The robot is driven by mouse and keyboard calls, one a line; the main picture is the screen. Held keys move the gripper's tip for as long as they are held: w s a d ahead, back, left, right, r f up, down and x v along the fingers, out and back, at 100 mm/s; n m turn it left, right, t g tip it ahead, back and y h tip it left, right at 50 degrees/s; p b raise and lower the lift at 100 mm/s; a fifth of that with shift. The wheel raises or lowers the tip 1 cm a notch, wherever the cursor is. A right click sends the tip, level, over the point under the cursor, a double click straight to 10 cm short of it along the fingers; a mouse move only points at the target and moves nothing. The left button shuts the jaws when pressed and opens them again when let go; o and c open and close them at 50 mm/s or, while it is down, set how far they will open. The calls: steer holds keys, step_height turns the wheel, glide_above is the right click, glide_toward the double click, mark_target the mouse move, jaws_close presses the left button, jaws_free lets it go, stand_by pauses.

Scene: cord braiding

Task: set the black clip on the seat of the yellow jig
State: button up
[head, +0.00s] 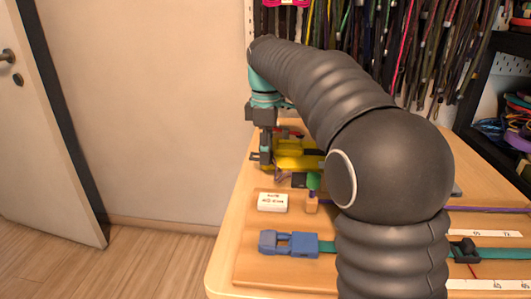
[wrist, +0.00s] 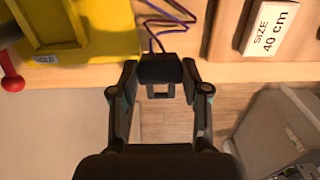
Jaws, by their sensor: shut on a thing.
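The black clip (wrist: 160,69) is between the fingertips of my gripper (wrist: 161,76) in the wrist view. The gripper is shut on it, with one finger on each side. A buckle-like open frame shows at the clip's lower end. The yellow jig (wrist: 105,42) is up and left of the clip in the wrist view, apart from it. In the head view the jig (head: 297,160) stands near the back left of the table, just right of my gripper (head: 262,157). My arm hides part of the jig there. I cannot make out the clip clearly in the head view.
A red knob (wrist: 12,82) is at the jig's left. Thin dark cords (wrist: 172,20) lie by its right side. A white "SIZE 40 cm" label (wrist: 270,28) is at upper right. A grey bin (wrist: 285,130) stands below the table edge. A blue clamp (head: 289,244) sits at the front.

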mark_target(294, 148)
steer(key=shift+w+d, duration=0.4)
steer(key=shift+w, duration=1.6)
steer(key=shift+w+d, duration=0.4)
steer(key=shift+w, duration=1.6)
steer(key=shift+w+d, duration=0.4)
steer(key=shift+w, duration=1.6)
steer(key=shift+d, duration=0.1)
steer(key=shift+s+d, duration=0.2)
steer(key=shift+d, duration=0.85)
steer(key=shift+s+d, duration=0.25)
steer(key=shift+d, duration=0.75)
steer(key=shift+s+d, duration=0.2)
steer(key=shift+d, duration=0.85)
steer(key=shift+s+f+b, duration=0.1)
steer(key=shift+f+b, duration=0.3)
steer(key=shift+f, duration=0.7)
steer(key=shift+p, duration=0.3)
steer(key=o, duration=1.2)
steer(key=shift+f, duration=0.15)
steer(key=shift+d, duration=0.1)
steer(key=shift+r, duration=0.25)
